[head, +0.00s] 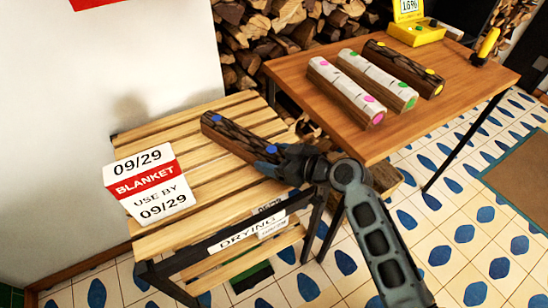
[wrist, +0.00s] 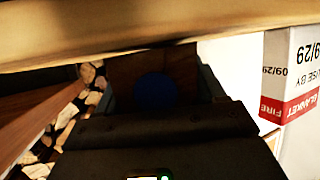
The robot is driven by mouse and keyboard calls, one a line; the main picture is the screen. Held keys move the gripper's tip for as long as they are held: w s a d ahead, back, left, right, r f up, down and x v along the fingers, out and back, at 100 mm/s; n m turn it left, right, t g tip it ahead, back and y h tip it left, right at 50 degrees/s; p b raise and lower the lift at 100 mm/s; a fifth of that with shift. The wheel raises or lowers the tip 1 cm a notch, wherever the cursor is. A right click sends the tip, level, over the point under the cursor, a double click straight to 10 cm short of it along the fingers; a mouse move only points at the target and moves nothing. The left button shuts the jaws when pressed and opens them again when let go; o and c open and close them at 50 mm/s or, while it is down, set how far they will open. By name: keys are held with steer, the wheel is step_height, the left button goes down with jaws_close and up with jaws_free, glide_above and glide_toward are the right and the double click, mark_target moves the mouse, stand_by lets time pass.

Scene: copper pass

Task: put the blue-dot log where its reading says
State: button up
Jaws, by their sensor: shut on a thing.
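The blue-dot log (head: 232,136) is dark-barked, with a blue dot near each end. It lies along or just above the slats of the drying rack (head: 165,123); I cannot tell whether it touches them. My gripper (head: 272,160) is shut on its near end. In the wrist view, the log's end with a dark blue dot (wrist: 154,88) shows between my fingers. The label on the rack's front edge (head: 248,234) reads DRYING. A yellow meter case (head: 416,33) on the wooden table shows a reading that looks like 16%.
Pink-dot (head: 345,92), green-dot (head: 376,80) and yellow-dot (head: 403,68) logs lie on the wooden table (head: 460,80). A yellow probe (head: 487,45) is at its right. Stacked firewood (head: 275,35) is behind.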

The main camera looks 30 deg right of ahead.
steer(key=o, duration=1.6)
steer(key=shift+o, duration=0.2)
steer(key=shift+s, duration=0.1)
steer(key=v, duration=1.2)
